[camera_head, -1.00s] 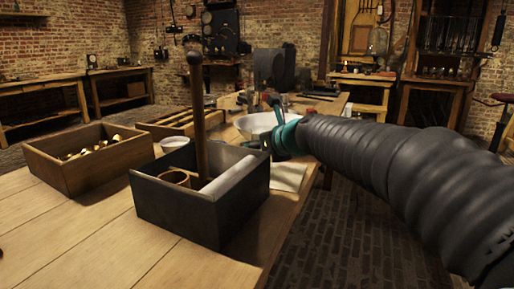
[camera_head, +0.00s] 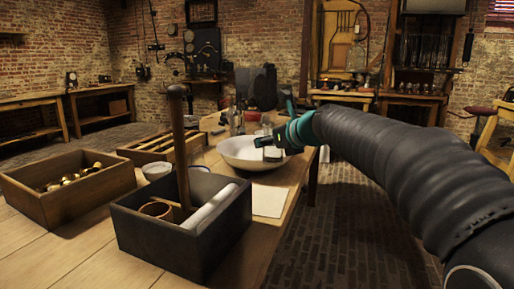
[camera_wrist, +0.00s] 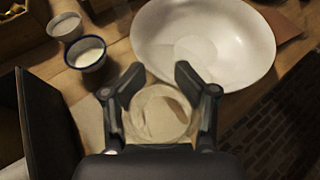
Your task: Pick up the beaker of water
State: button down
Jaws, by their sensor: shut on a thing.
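My gripper (camera_head: 270,140) is shut on a clear glass beaker (camera_head: 273,154), which appears in front of the large white basin in the head view. In the wrist view my gripper (camera_wrist: 160,95) has a finger on each side of the beaker (camera_wrist: 158,115), and I look down into its round mouth. Its lower part is hidden in that view. The beaker looks roughly upright and appears held above the table. I cannot make out the water level clearly.
The white basin (camera_head: 238,153) stands beyond the beaker. A dark open box (camera_head: 165,240) with a wooden post, a wooden box (camera_head: 105,182) of brass pieces and small bowls (camera_head: 156,170) stand to the left. A pale sheet (camera_head: 269,201) lies near the table's right edge.

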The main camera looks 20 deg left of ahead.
jog(key=shift+w+d+r+p, duration=0.15)
jog(key=shift+w+d+r, duration=0.4)
jog(key=shift+d, duration=0.15)
jog(key=shift+w+d+r+p, duration=0.15)
jog(key=shift+w+d+r, duration=0.4)
jog(key=shift+d, duration=0.1)
jog(key=shift+d, duration=0.1)
jog(key=shift+d, duration=0.1)
dwell(0.4)
